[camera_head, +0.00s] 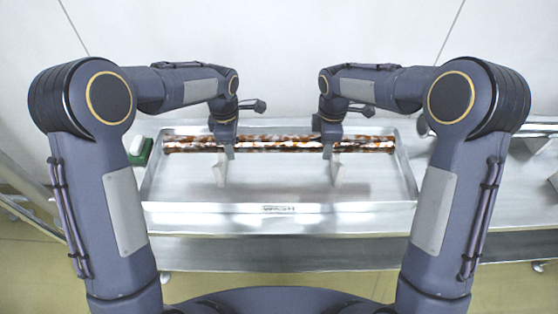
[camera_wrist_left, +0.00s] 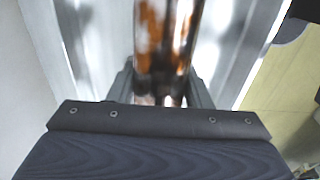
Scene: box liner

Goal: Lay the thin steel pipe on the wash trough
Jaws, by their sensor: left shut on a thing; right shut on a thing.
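The thin steel pipe (camera_head: 280,144), shiny with rust-brown patches, lies level from left to right over the wash trough (camera_head: 278,207), a shallow metal tray labelled WASH. My left gripper (camera_head: 226,152) is shut on the pipe left of its middle. In the left wrist view the pipe (camera_wrist_left: 167,45) runs between the fingers of that gripper (camera_wrist_left: 165,90). My right gripper (camera_head: 330,150) is shut on the pipe right of its middle. Both pipe ends are within the trough's side walls. I cannot tell whether the pipe touches the trough floor.
A green and white object (camera_head: 141,150) sits just left of the trough. Metal pipe-like parts (camera_head: 425,127) lie beyond its right side, partly hidden by my right arm. The metal bench (camera_head: 280,251) has its front edge near me, and a wall stands behind.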

